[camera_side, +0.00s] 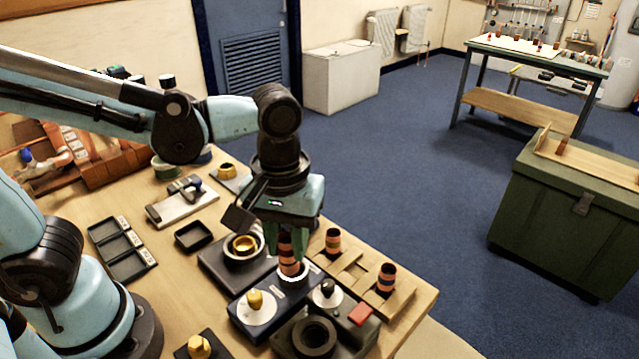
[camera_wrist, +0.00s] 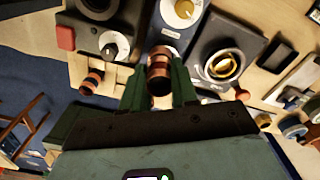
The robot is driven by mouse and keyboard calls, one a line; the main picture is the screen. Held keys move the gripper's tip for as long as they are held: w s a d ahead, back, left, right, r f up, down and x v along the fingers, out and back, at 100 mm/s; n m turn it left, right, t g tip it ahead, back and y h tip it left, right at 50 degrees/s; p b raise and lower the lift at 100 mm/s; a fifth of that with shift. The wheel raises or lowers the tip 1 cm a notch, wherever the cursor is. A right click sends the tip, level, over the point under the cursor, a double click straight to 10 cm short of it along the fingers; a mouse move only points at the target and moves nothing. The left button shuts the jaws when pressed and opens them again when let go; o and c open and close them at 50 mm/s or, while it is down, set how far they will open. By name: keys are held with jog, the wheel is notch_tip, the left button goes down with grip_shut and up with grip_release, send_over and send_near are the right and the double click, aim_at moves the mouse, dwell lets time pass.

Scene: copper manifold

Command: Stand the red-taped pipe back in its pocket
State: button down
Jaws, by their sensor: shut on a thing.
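My gripper (camera_side: 288,243) is shut on a copper pipe (camera_side: 289,264) with dark red bands, held upright. In the wrist view the pipe (camera_wrist: 159,72) sits between the two fingers of my gripper (camera_wrist: 159,88). The pipe's lower end is over a pale ring at the back of a dark blue unit (camera_side: 243,319); I cannot tell whether it touches. A wooden pocket rack (camera_side: 349,267) stands just right of it. Two banded pipes stand in the rack, one at the back (camera_side: 333,241) and one at the front right (camera_side: 386,279). The rack's middle is partly bare.
A grey unit with a red button (camera_side: 360,314) stands in front of the rack. A black unit with a brass ring (camera_side: 245,245) is left of my gripper. A small black tray (camera_side: 194,236) and a sectioned tray (camera_side: 121,250) lie further left. The bench edge is right of the rack.

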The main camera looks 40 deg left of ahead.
jog(key=s+d+r, duration=0.5)
jog(key=s+r, duration=0.2)
jog(key=r, duration=0.4)
jog(key=shift+s+d+r, duration=0.2)
jog(key=shift+d+r, duration=0.1)
jog(key=shift+d, duration=0.05)
dwell(0.4)
jog(key=shift+w+a+f+n, duration=0.2)
jog(key=shift+w+f+n, duration=0.55)
jog(key=shift+w+f, duration=2.25)
jog(key=shift+w+a+f+n, duration=0.15)
jog(key=shift+w+f+n, duration=0.55)
jog(key=shift+w+f, duration=2.2)
jog(key=shift+w+a+f+n, duration=0.2)
jog(key=shift+w+f+n, duration=0.55)
jog(key=shift+w+f, duration=2.25)
jog(key=shift+w+f, duration=0.35)
jog(key=shift+f, duration=0.55)
